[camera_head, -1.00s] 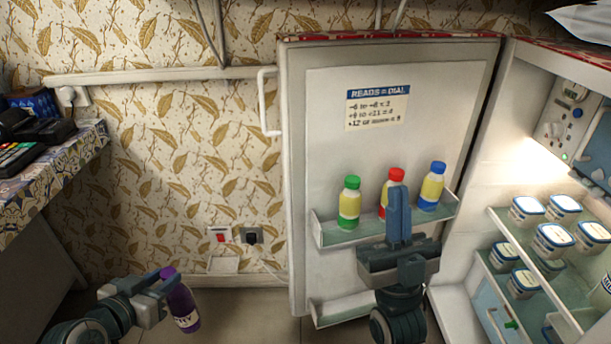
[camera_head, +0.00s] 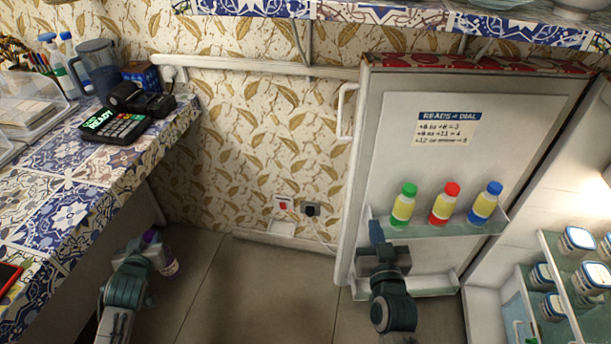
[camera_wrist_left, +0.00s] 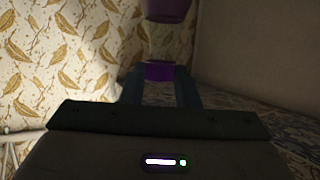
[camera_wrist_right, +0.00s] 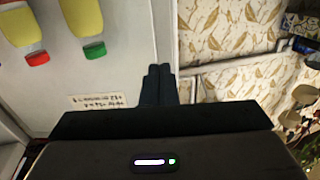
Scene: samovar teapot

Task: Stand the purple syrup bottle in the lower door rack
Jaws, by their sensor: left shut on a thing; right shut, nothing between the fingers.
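The purple syrup bottle (camera_head: 170,266) is held by my left gripper (camera_head: 155,245), low beside the counter at the left of the head view. The bottle is close to upright, and my gripper covers part of it. In the left wrist view its purple cap (camera_wrist_left: 158,71) sits between the fingers. The lower door rack (camera_head: 430,285) is at the bottom of the open fridge door; its left part is hidden behind my right arm. My right gripper (camera_head: 376,232) is shut and empty, in front of the door at the left end of the upper rack. Its closed fingers show in the right wrist view (camera_wrist_right: 157,84).
The upper door rack (camera_head: 440,229) holds green-capped (camera_head: 403,205), red-capped (camera_head: 444,204) and blue-capped (camera_head: 485,203) bottles. Lidded jars (camera_head: 577,241) stand on the fridge shelves at right. A tiled counter (camera_head: 75,190) fills the left. Floor between counter and door is clear.

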